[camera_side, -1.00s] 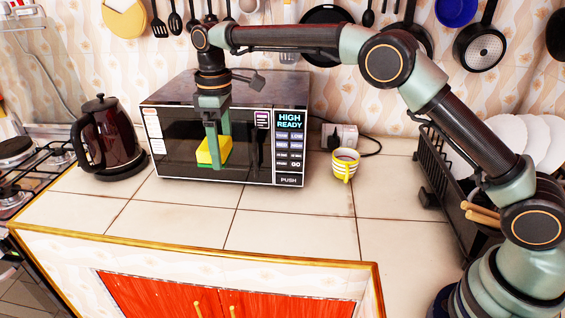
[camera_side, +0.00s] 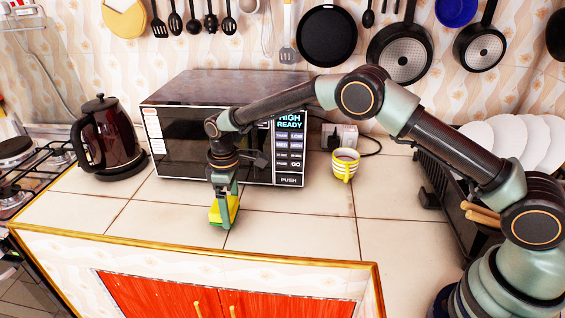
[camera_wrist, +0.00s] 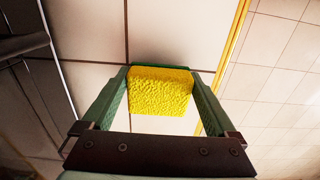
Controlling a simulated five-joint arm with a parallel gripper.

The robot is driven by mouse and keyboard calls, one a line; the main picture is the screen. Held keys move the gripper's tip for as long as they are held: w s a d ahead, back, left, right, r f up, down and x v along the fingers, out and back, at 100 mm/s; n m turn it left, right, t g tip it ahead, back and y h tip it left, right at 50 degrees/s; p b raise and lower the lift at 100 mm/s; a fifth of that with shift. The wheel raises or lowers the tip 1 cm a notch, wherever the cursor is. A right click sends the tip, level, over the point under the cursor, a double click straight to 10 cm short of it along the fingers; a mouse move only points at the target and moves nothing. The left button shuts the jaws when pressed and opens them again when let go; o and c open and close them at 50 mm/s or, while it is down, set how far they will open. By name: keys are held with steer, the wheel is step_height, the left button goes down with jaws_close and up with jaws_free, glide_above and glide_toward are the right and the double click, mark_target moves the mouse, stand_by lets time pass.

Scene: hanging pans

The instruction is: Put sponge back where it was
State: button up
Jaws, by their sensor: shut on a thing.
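The yellow sponge (camera_side: 233,205) with a green layer is between the fingers of my gripper (camera_side: 224,212), low over the tiled counter in front of the microwave. In the wrist view the sponge (camera_wrist: 160,92) fills the gap between the two green fingers of my gripper (camera_wrist: 162,85), with a thin green edge along its top. My gripper points down and is shut on the sponge. I cannot tell whether the sponge touches the counter.
The microwave (camera_side: 200,140) stands behind my gripper. A dark kettle (camera_side: 106,140) is to the left, and a yellow striped cup (camera_side: 345,165) to the right. The counter's front edge (camera_side: 190,245) is close below the gripper. Counter tiles (camera_side: 300,225) to the right are clear.

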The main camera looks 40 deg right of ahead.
steer(key=shift+f, duration=0.95)
steer(key=shift+f, duration=0.15)
steer(key=o, duration=0.8)
steer(key=shift+o, duration=0.2)
